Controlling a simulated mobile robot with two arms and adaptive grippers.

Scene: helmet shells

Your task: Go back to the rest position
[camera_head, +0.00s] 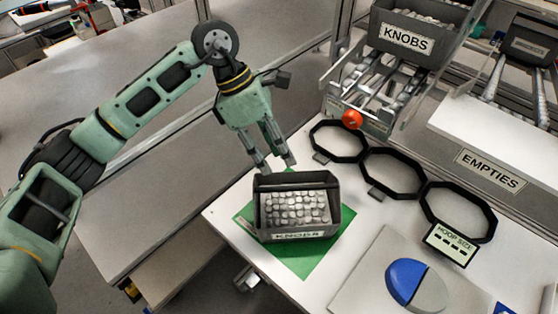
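My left gripper (274,165) hangs pointing down just behind and above the far edge of a dark knobs bin (293,237). Its two grey fingers are apart, with a gap between the tips and nothing seen between them. The bin is labelled KNOBS, is full of pale round knobs (296,208), and stands on a green mat (306,262) on the white table. I cannot tell whether a fingertip touches the bin's rim. My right gripper does not show.
Several black octagonal hoops (392,193) lie along the table's back. A HOOP SIZE sign (451,243) stands at the right. Another KNOBS bin (406,39) sits on a rack beside an EMPTIES ledge (489,170).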

